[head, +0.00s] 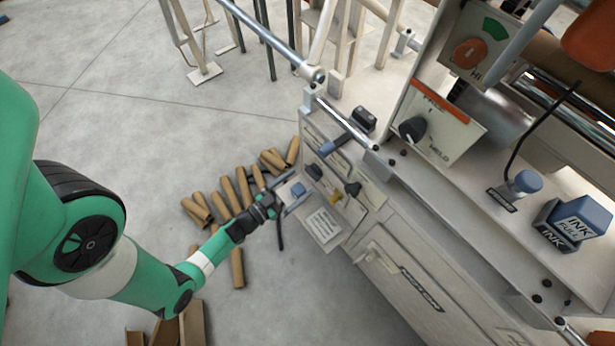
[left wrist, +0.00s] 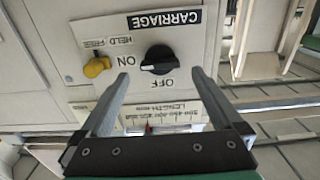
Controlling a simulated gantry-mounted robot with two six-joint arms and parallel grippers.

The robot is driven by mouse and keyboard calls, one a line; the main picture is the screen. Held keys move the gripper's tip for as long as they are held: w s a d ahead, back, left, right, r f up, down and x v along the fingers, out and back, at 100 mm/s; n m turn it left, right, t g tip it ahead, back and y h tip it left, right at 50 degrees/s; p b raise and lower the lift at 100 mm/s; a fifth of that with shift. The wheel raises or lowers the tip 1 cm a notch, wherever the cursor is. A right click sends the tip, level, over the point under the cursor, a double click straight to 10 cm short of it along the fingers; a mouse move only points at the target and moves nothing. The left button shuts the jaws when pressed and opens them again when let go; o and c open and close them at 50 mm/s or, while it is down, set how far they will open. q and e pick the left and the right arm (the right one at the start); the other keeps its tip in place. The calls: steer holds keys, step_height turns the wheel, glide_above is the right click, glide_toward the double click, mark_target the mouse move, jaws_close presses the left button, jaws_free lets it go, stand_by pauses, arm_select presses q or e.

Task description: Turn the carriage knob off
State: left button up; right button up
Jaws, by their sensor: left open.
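The carriage knob (left wrist: 158,60) is a black knob on a cream panel, under a CARRIAGE label that appears upside down in the left wrist view. My left gripper (left wrist: 160,72) is open, with one finger on each side of the knob in this view. I cannot tell whether the fingers touch it. In the head view my left gripper (head: 287,208) is at the left end of the machine's front panel. My right gripper is not in view.
A yellow knob (left wrist: 97,67) marked HELD and FREE sits beside the carriage knob. A LENGTH scale (left wrist: 160,107) is close by. Another dial (head: 412,129), a blue-capped post (head: 527,182) and ink boxes (head: 580,218) are on the machine. Cardboard tubes (head: 228,193) lie on the floor.

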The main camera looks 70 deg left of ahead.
mark_target(314, 173)
arm_select(q)
steer(key=b+x, duration=0.1)
steer(key=x, duration=0.3)
steer(key=shift+w, duration=0.25)
steer(key=shift+c, duration=0.3)
steer(key=shift+a, duration=0.1)
steer(key=c, duration=1.2)
